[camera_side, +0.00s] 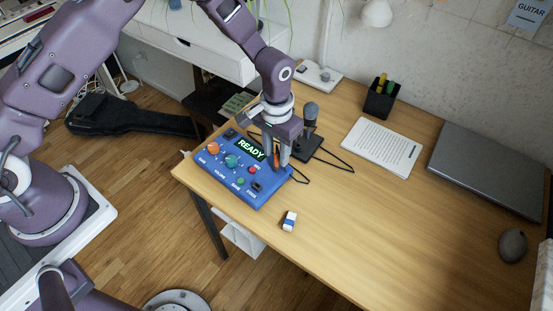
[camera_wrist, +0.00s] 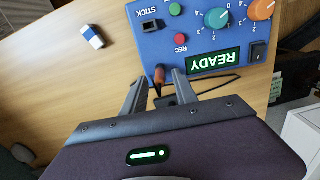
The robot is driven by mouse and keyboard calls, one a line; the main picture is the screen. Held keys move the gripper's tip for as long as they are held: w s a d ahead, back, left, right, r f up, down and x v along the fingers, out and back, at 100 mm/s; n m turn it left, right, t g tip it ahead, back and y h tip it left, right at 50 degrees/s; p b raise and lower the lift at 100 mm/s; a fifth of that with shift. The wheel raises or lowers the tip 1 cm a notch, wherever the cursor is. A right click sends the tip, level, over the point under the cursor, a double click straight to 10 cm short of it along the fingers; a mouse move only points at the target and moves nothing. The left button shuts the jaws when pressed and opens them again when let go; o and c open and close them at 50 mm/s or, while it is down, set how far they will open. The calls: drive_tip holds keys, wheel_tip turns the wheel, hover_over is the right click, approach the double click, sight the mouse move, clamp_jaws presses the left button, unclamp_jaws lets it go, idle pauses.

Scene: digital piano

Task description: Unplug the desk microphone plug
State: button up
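The blue control box (camera_side: 224,177) sits at the table's near left corner, its display reading READY. A copper-coloured plug (camera_wrist: 160,75) stands at the edge of the box beside the display in the wrist view, where the box (camera_wrist: 192,42) appears upside down. My gripper (camera_wrist: 161,78) is open, with one finger on each side of the plug and a gap showing at both sides. In the side view my gripper (camera_side: 278,160) points down at the box's back right edge and partly hides the plug. The desk microphone (camera_side: 310,112) stands behind it, with a black cable (camera_side: 338,161) on the table.
A white and blue eraser (camera_side: 289,221) lies in front of the box. A paper (camera_side: 382,146), a pen holder (camera_side: 381,101), a closed laptop (camera_side: 490,168) and a grey mouse (camera_side: 513,245) are farther right. The table's front middle is clear.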

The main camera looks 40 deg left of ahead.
sight(276, 153)
clamp_jaws()
drive_tip(key=shift+r, duration=1.3)
drive_tip(key=shift+r, duration=2.45)
